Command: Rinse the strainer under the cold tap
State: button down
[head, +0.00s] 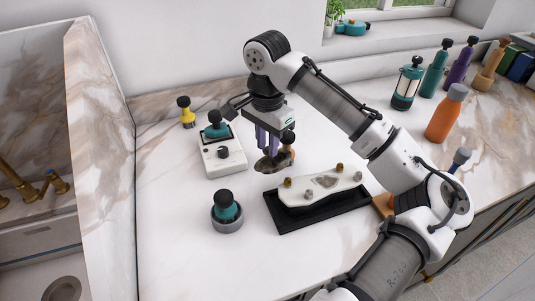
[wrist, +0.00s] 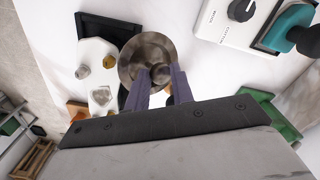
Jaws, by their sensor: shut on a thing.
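My gripper (head: 270,148) has purple fingers and points down over the counter, shut on a round, dark, mottled metal piece that looks like the strainer (head: 272,164). In the wrist view the strainer (wrist: 146,50) is a wide disc with a knob in its middle, between the fingertips (wrist: 161,78). I cannot tell whether it touches the counter. Brass taps (head: 57,182) stand at the sink on the far left, behind a marble partition. I cannot tell which one is cold. Part of the sink (head: 35,240) shows below them.
A tall marble partition (head: 105,150) separates counter and sink. Near my gripper stand a white box with a teal-and-black top (head: 225,160), a teal knobbed piece in a grey ring (head: 227,214), and a black tray (head: 285,222) bearing a white knobbed plate. Bottles (head: 446,115) line the right.

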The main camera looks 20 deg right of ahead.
aim_at(267, 160)
jog(key=shift+f+p, duration=0.4)
jog(key=shift+f, duration=2.1)
jog(key=c, duration=1.2)
grip_release()
jog(key=shift+f, duration=0.1)
notch_tip(267, 160, up, 12)
jog(key=shift+r+b, duration=0.15)
jog(key=shift+b, duration=1.1)
jog(key=shift+c, duration=1.2)
